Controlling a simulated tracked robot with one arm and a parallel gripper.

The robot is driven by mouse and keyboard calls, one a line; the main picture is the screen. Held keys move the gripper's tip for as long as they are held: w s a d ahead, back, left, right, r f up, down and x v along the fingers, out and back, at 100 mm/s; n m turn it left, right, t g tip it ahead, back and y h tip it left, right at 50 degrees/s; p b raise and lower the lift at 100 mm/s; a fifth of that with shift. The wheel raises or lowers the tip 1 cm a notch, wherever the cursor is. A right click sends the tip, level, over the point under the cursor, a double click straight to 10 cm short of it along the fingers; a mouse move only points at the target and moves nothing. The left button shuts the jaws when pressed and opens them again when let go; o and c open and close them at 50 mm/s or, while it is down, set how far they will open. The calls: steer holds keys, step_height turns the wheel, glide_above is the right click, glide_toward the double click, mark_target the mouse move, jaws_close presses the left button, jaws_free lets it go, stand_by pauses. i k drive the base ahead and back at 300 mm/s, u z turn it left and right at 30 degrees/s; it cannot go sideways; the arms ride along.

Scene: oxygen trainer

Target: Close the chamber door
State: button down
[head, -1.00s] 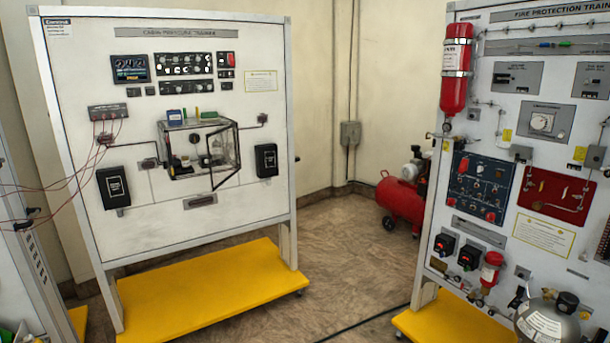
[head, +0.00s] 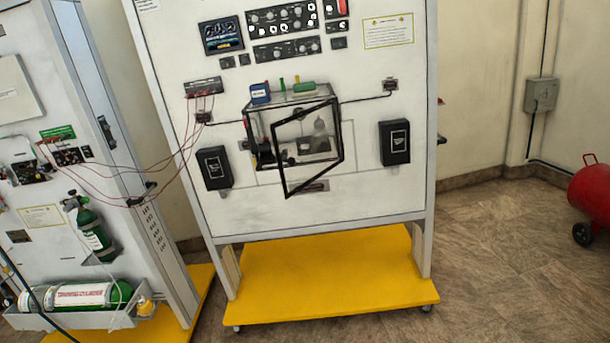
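The chamber (head: 258,128) is a clear box with dark edges, mounted on the front of the white cabin pressure trainer panel. Its door (head: 315,177) is a clear pane in a black frame. The door stands open, swung out in front of the box, with its right edge at the box's right side and its left edge free. Small items inside the chamber show partly through the pane. My gripper is not in view.
Several small coloured items (head: 283,90) sit on top of the chamber. Black boxes flank it at left (head: 215,168) and right (head: 394,142). A yellow base (head: 330,275) juts out below. Red wires (head: 160,185) run left to another trainer.

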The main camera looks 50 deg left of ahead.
mark_target(291, 161)
steer(key=u, duration=0.5)
steer(key=i, duration=1.25)
steer(key=u, duration=0.75)
steer(key=k, duration=0.75)
steer(key=u, duration=0.2)
steer(key=i, duration=0.85)
steer(key=z, duration=0.05)
